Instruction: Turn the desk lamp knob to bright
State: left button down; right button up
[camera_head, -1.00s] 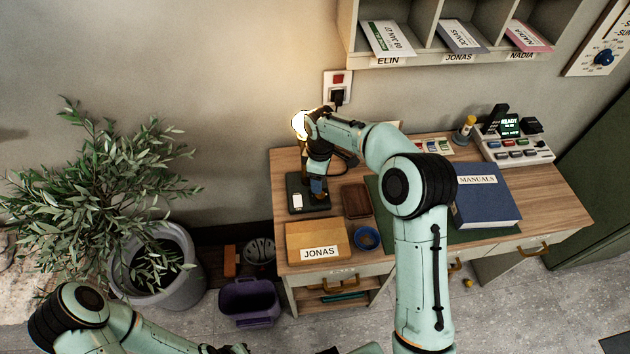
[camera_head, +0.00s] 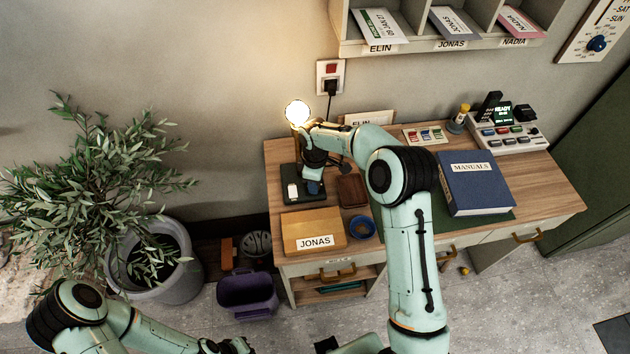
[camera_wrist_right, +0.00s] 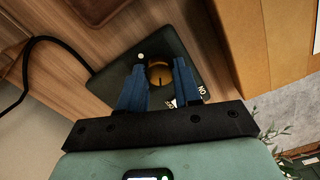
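The desk lamp's round bulb (camera_head: 297,112) glows warm white at the back left of the desk. Its dark base (camera_head: 290,183) stands on the wood below. In the right wrist view the base (camera_wrist_right: 112,78) carries a round brass knob (camera_wrist_right: 159,74) with a dark pointer mark. My right gripper (camera_wrist_right: 160,75) has its two blue fingers apart, one on each side of the knob, with small gaps showing; contact is not visible. In the head view the right gripper (camera_head: 314,186) is over the base, partly hidden by its wrist. My left gripper (camera_head: 226,346) is at the bottom edge, its fingers unclear.
A JONAS envelope (camera_head: 313,230), a brown tray (camera_head: 352,190) and a blue ring-shaped dish (camera_head: 361,227) lie close to the base. A blue MANUALS binder (camera_head: 475,185) is further right. A potted plant (camera_head: 160,265) and purple bin (camera_head: 247,293) stand left on the floor.

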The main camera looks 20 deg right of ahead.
jog(key=shift+m, duration=0.3)
jog(key=m, duration=1.1)
jog(key=shift+m, duration=0.4)
jog(key=m, duration=0.5)
jog(key=shift+r+m, duration=0.1)
jog(key=shift+m, duration=0.2)
pick_arm(q)
jog(key=shift+w+r+p, duration=0.6)
jog(key=shift+w+r, duration=0.05)
jog(key=shift+r, duration=0.15)
pick_arm(e)
jog(key=m, duration=0.5)
jog(key=shift+m, duration=0.4)
jog(key=o, duration=1)
jog(key=shift+o, duration=0.2)
